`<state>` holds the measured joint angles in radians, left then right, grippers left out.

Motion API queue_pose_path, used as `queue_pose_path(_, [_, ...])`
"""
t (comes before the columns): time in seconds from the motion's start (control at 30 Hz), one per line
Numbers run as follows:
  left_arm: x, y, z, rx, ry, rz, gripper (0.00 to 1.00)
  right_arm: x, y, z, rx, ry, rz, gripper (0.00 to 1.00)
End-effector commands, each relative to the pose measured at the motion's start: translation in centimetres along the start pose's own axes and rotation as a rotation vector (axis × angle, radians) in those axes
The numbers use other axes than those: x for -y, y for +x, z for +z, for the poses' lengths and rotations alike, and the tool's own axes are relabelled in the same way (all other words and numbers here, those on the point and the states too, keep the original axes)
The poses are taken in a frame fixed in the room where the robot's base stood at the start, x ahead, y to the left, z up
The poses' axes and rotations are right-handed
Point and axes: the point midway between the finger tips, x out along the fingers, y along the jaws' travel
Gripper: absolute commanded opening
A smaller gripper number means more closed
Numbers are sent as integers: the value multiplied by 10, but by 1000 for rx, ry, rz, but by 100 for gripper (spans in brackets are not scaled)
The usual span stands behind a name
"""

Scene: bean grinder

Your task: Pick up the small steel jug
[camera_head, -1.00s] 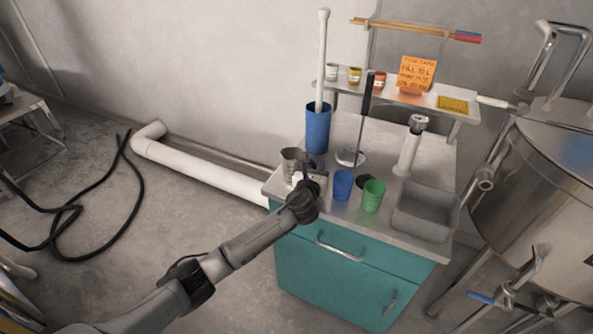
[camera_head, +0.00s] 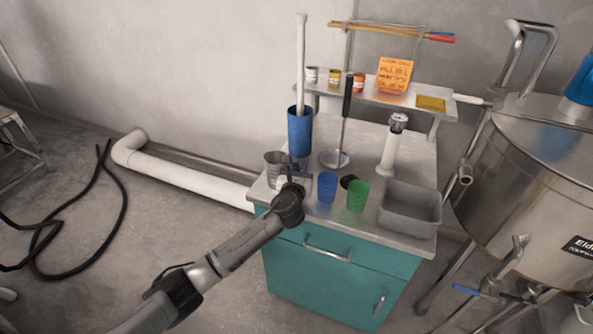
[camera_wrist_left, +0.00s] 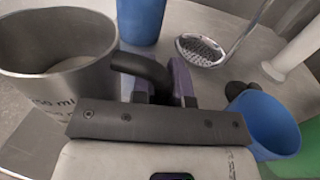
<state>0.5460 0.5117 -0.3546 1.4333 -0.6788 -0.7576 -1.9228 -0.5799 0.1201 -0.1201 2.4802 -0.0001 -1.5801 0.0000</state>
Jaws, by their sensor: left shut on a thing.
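The small steel jug (camera_head: 276,164) stands at the left end of the steel worktop in the head view. In the left wrist view the jug (camera_wrist_left: 60,90) fills the left side, its open mouth upward and part of a printed "ml" marking on its wall. Its dark handle (camera_wrist_left: 145,68) reaches toward my left gripper (camera_wrist_left: 162,85). The left gripper's fingers are shut on that handle. In the head view the wrist hides the lower part of the jug. I cannot tell whether its base touches the worktop. My right gripper is not in view.
Right of the jug stand a blue cup (camera_head: 327,187) and a green cup (camera_head: 357,196), then a grey basin (camera_head: 411,208). A tall blue container (camera_head: 300,132) and a strainer ladle (camera_head: 334,158) are behind. A shelf (camera_head: 380,95) with small jars runs along the back.

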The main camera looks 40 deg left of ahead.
Motion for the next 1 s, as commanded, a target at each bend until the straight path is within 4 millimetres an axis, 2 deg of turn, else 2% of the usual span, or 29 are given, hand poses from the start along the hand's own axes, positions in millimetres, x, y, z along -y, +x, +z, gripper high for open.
queue_pose_path(0.27, [0, 0, 20, 4, 1, -1, 0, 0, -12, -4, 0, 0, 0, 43])
queue_pose_path(0.5, [-1, 0, 46, 5, 0, 1, 0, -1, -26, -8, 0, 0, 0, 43])
queue_pose_path(1.0, [44, -30, 74, 4, -1, -2, 0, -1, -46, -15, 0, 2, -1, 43])
